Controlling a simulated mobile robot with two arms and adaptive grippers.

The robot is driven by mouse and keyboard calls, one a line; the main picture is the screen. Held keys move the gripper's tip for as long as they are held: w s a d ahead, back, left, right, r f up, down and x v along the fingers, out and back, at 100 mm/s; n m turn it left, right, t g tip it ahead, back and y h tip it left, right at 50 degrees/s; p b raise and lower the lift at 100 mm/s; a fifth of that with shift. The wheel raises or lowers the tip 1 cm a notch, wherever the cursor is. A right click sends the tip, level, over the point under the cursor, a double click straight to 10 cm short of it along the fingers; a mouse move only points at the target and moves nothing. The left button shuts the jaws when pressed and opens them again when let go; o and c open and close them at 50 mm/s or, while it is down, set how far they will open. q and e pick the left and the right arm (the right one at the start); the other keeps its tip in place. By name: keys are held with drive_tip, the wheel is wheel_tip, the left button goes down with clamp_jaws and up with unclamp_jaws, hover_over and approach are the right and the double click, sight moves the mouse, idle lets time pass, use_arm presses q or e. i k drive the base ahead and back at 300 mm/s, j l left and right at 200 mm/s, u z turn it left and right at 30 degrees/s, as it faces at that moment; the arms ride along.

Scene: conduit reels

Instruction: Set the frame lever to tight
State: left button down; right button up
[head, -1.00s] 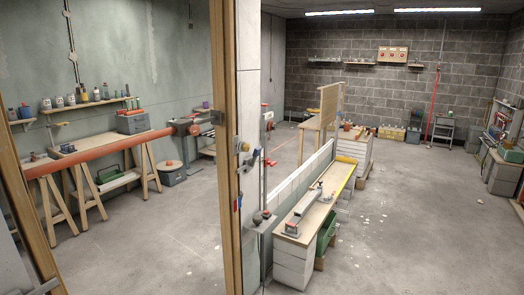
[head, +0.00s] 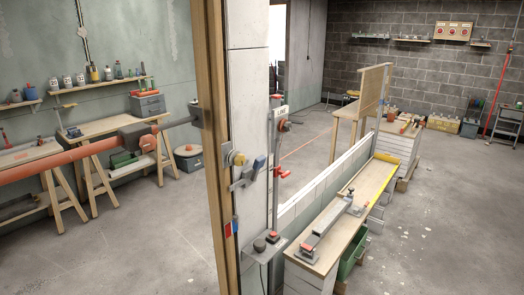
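A tall wooden frame post (head: 213,200) stands near me in the middle of the head view. The blue handle slants up to the right. Just behind, a thin upright carries a small white label and a red handle (head: 282,172). I cannot tell which handle is the frame lever, and its setting cannot be read. Neither gripper can be made out. No gripper shows at the blue or red handle.
A grey shelf with dark knobs (head: 264,245) juts out low beside the wall end. A long bench (head: 325,250) runs back on the right. Trestle tables (head: 90,137) stand on the left. Floor is clear on the far right and lower left.

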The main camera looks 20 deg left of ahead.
sight(259, 163)
drive_tip(key=i+j+z, duration=0.1)
drive_tip(key=i+j, duration=0.65)
drive_tip(key=i, duration=0.05)
